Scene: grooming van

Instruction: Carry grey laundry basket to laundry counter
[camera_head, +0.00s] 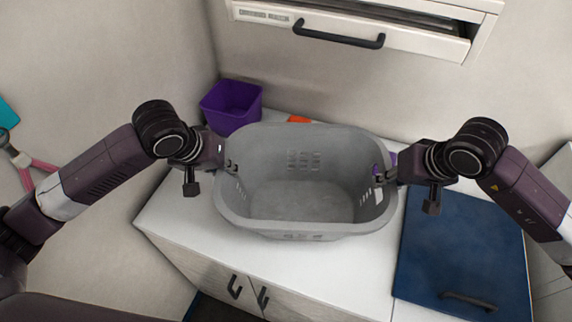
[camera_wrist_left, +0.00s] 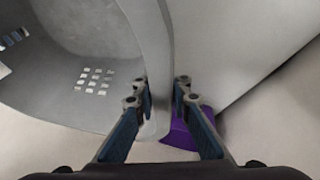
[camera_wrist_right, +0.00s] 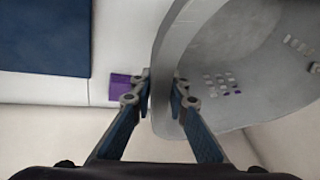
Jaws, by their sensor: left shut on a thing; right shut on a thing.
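The grey laundry basket (camera_head: 300,226) is upright and looks empty, over the white counter (camera_head: 180,215) in the head view. I cannot tell whether its base touches the counter. My left gripper (camera_head: 228,163) is shut on the basket's left end rim. The left wrist view shows the basket wall (camera_wrist_left: 150,60) between its fingers (camera_wrist_left: 160,98). My right gripper (camera_head: 382,176) is shut on the right end rim. The right wrist view shows the basket wall (camera_wrist_right: 168,60) between its fingers (camera_wrist_right: 163,95).
A purple bin (camera_head: 232,108) stands behind the basket at the left, with a small orange thing (camera_head: 299,120) to its right. A dark blue panel with a handle (camera_head: 460,245) lies right of the basket. A white drawer unit with a black handle (camera_head: 340,36) juts out above the back.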

